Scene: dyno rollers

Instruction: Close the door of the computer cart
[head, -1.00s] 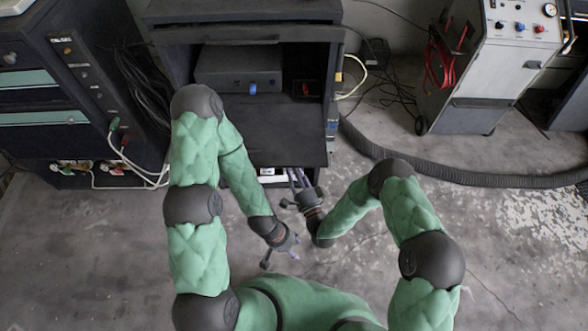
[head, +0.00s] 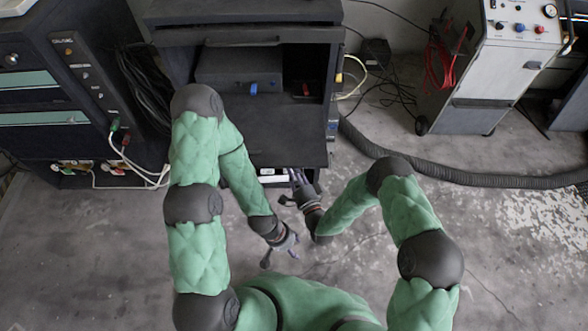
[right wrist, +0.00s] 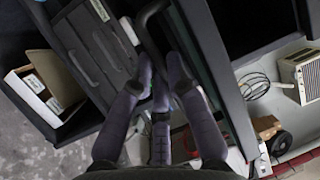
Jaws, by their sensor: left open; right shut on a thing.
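The dark computer cart (head: 265,130) stands at the top middle in the head view, with an open bay holding a dark box with a blue knob. My right gripper (head: 299,178) is low at the cart's front, its fingertips partly hidden under the front edge. In the right wrist view its fingers (right wrist: 160,75) are shut around or against a black curved handle (right wrist: 152,14) beside a grey-edged dark panel (right wrist: 212,70), perhaps the door. How far the door stands open I cannot tell. My left gripper (head: 284,247) is open and empty, above the floor.
A dark cabinet (head: 50,130) with green drawers and cables stands left. A grey wheeled machine (head: 490,75) stands right, and a ribbed black hose (head: 470,178) crosses the floor. An open box (right wrist: 45,90) shows left in the right wrist view. The near floor is clear.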

